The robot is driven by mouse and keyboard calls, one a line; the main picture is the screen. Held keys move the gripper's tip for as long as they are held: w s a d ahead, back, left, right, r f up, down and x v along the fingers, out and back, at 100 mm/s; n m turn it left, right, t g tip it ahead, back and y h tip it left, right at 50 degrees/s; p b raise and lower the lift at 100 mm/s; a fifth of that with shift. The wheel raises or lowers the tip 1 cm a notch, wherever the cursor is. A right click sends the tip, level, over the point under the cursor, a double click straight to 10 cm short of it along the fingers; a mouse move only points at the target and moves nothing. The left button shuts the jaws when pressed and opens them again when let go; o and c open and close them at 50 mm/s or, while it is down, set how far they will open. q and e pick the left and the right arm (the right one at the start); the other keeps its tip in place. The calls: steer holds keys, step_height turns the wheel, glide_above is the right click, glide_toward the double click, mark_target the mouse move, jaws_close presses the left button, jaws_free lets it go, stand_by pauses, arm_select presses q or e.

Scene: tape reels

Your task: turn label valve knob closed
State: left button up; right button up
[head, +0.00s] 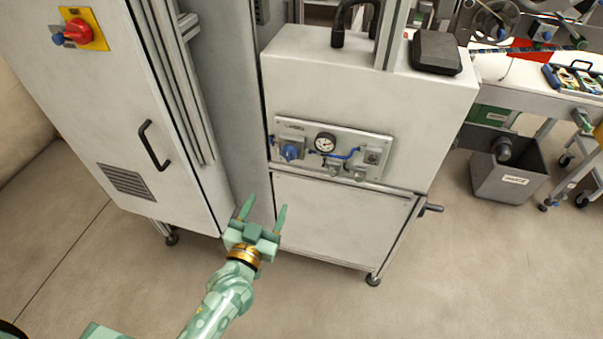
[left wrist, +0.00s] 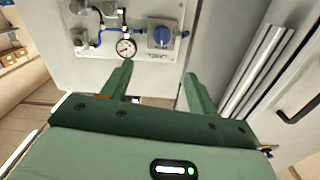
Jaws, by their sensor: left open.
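A blue valve knob (head: 290,152) sits at the left end of a light panel (head: 350,133) on the front of a white machine cabinet. A round gauge (head: 325,142) and blue tubing are to its right. In the left wrist view the knob (left wrist: 161,36) is at the top, beyond the fingers, with the gauge (left wrist: 126,48) to its left. My left gripper (head: 262,213) is open and empty, below and in front of the panel, apart from the knob. The knob's exact turn position is too small to tell. My right gripper is not in view.
A grey cabinet with a black handle (head: 154,145) and a red switch (head: 78,30) on yellow stands to the left. A grey bin (head: 510,178) and a workbench are at the right. The floor in front is clear.

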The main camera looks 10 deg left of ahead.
mark_target(287, 158)
arm_select(q)
steer(key=w+b, duration=0.1)
steer(key=w, duration=0.4)
steer(key=w+b, duration=0.1)
steer(key=w, duration=0.4)
steer(key=w+b, duration=0.2)
steer(key=w, duration=0.4)
steer(key=shift+d+f, duration=0.1)
steer(key=shift+f, duration=0.2)
steer(key=shift+w+r, duration=0.1)
steer(key=shift+w, duration=0.2)
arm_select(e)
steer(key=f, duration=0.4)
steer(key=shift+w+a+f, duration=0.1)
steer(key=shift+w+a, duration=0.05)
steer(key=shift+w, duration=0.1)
arm_select(q)
steer(key=c, duration=1)
